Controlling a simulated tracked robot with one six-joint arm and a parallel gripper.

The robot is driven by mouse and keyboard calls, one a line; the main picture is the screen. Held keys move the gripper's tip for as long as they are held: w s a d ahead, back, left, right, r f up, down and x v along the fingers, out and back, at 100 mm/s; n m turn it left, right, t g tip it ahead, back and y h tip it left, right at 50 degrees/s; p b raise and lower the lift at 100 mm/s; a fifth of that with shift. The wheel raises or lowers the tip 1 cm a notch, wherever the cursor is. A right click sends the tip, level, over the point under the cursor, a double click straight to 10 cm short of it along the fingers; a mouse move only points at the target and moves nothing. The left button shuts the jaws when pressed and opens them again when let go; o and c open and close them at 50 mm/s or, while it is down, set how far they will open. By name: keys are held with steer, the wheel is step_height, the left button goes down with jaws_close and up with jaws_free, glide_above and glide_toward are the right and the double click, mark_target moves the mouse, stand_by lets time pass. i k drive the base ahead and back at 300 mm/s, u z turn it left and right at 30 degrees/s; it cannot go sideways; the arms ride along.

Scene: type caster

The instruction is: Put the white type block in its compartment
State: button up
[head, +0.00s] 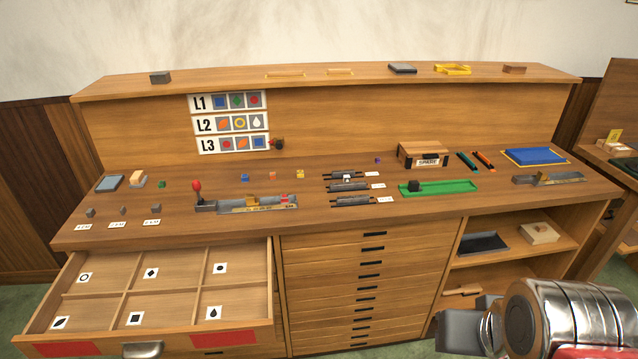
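A small white block (347,178) sits on the rearmost of three dark holders (349,187) at the middle of the bench; its top face is too small to read. The open drawer (262,283) at lower left has six compartments, with cards showing a ring, diamond, circle, leaf, square and drop. The drop card (213,312) lies in the front right compartment. A wall chart (230,123) shows a white drop in row L2. My gripper (462,328) is at lower right, in front of the shelves and far from the block; its fingertips are not clear.
Blue (245,178), orange (272,175) and yellow (300,174) blocks stand on the bench. A red-knobbed metal tool (240,205) lies in front of them. A green tray (437,188) and a wooden box (424,155) are to the right. The drawer juts out at left.

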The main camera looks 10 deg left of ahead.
mark_target(246, 318)
steer(key=u, duration=1)
steer(key=i, duration=1)
steer(key=u, duration=0.05)
